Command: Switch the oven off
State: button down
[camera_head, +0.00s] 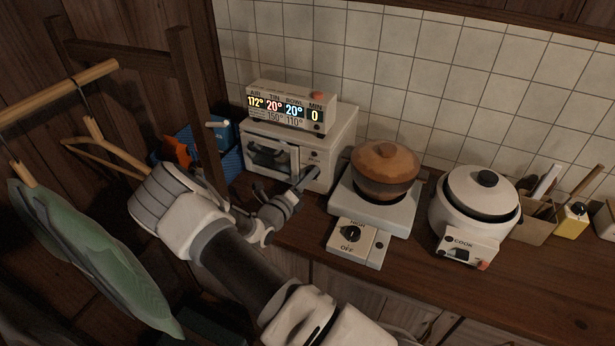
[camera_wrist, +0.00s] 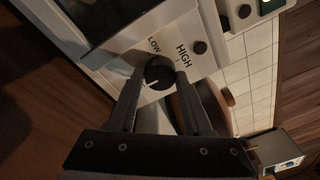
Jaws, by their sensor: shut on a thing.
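The oven (camera_head: 338,143) is a small white box with a glass-fronted door at the back left of the counter. My gripper (camera_head: 308,176) reaches the right part of the oven's front. In the wrist view, my gripper's dark fingers (camera_wrist: 158,82) are shut on the oven's black round knob (camera_wrist: 158,70). LOW and HIGH are printed beside it. A short white mark shows on the knob, on the side away from HIGH. Any other knob label is hidden by the fingers.
A hot plate (camera_head: 400,214) with a lidded brown pot (camera_head: 385,172) stands close right of the oven. A white cooker (camera_head: 474,205) stands further right. A dark wooden post (camera_head: 197,105) and a blue crate (camera_head: 231,163) are left of the oven.

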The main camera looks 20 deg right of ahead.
dwell(0.4)
jog(key=shift+c, duration=1.6)
grip_release()
jog(key=v, duration=1.7)
jog(key=shift+s+b, duration=0.2)
jog(key=shift+b, duration=0.15)
jog(key=shift+a, duration=0.1)
